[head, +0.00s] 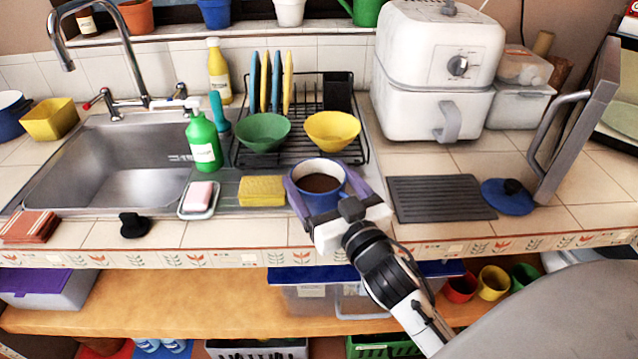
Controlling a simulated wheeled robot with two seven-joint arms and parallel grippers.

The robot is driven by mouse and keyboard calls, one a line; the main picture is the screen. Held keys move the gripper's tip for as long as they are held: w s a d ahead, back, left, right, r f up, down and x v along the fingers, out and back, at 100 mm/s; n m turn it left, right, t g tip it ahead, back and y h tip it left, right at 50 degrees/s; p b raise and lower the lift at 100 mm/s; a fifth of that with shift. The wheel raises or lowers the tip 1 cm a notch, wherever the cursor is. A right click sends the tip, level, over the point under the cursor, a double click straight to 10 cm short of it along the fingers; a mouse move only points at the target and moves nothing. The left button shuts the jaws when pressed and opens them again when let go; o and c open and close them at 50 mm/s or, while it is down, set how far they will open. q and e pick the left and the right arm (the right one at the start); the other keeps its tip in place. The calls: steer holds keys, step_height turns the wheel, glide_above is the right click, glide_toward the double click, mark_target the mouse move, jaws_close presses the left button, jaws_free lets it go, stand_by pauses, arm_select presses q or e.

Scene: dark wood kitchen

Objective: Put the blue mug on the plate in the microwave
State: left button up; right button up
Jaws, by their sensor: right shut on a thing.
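The blue mug (317,203), with a brown inside or filling, is upright at the counter's front, right of the yellow sponge. My right gripper (321,180) has its purple fingers on both sides of the mug and is shut on it. I cannot tell whether the mug's base touches the counter. The microwave (622,92) is at the right edge, only partly in view. Its grey door (578,130) with a handle stands open toward me. A pale green surface, maybe the plate (624,117), shows at the microwave's opening. My left gripper is not in view.
A dark ribbed mat (440,198) and a blue lid (508,197) lie between mug and door. A white air fryer (437,75) stands behind them. The dish rack (357,140) with green and yellow bowls is behind the mug. The sink (125,165) is left.

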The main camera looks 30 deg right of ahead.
steer(key=shift+f, duration=0.1)
steer(key=shift+f, duration=0.15)
steer(key=o, duration=1.4)
steer(key=shift+o, duration=0.2)
